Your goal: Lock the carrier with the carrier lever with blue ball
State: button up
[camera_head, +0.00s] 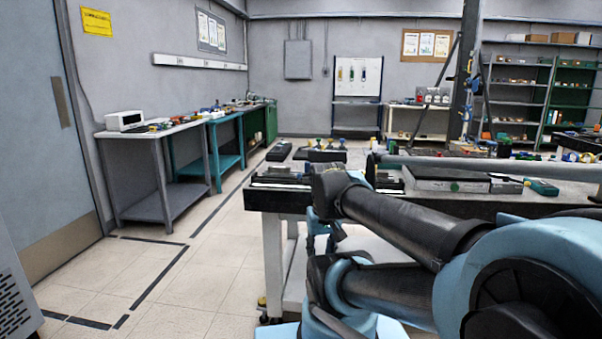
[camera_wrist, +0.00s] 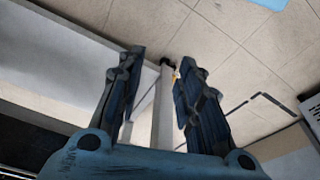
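My gripper (camera_wrist: 160,66) is open and empty in the wrist view. Its two dark fingers stand apart, with floor, a table edge and a table leg behind them. In the head view my arm crosses the right front of the workbench (camera_head: 255,200), and the gripper hangs low by its front edge, partly hidden by my own arm. A dark rail-like fixture (camera_head: 285,174) lies along the bench's left front; I cannot tell whether it is the carrier. No lever with a blue ball can be made out clearly.
A grey flat block (camera_head: 440,180) lies on the bench, with a teal box (camera_head: 541,187) to its right. A long grey bar (camera_head: 490,165) runs above the bench top. Side tables (camera_head: 155,134) line the left wall. The tiled floor left of the bench is clear.

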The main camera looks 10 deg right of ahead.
jog(key=w+r+m+g, duration=0.1)
jog(key=w+r+m, duration=0.2)
jog(key=w+r, duration=0.75)
jog(key=w+r+m+g+h, duration=0.15)
jog(key=w+r+m, duration=0.35)
jog(key=w+r, duration=0.7)
jog(key=w+r+m+g+y, duration=0.15)
jog(key=w+r+m, duration=0.45)
jog(key=w, duration=1)
jog(key=shift+n+h, duration=0.5)
jog(key=s+f, duration=0.1)
jog(key=f, duration=0.9)
jog(key=s+d+f, duration=0.1)
jog(key=f, duration=0.5)
jog(key=shift+s, duration=0.3)
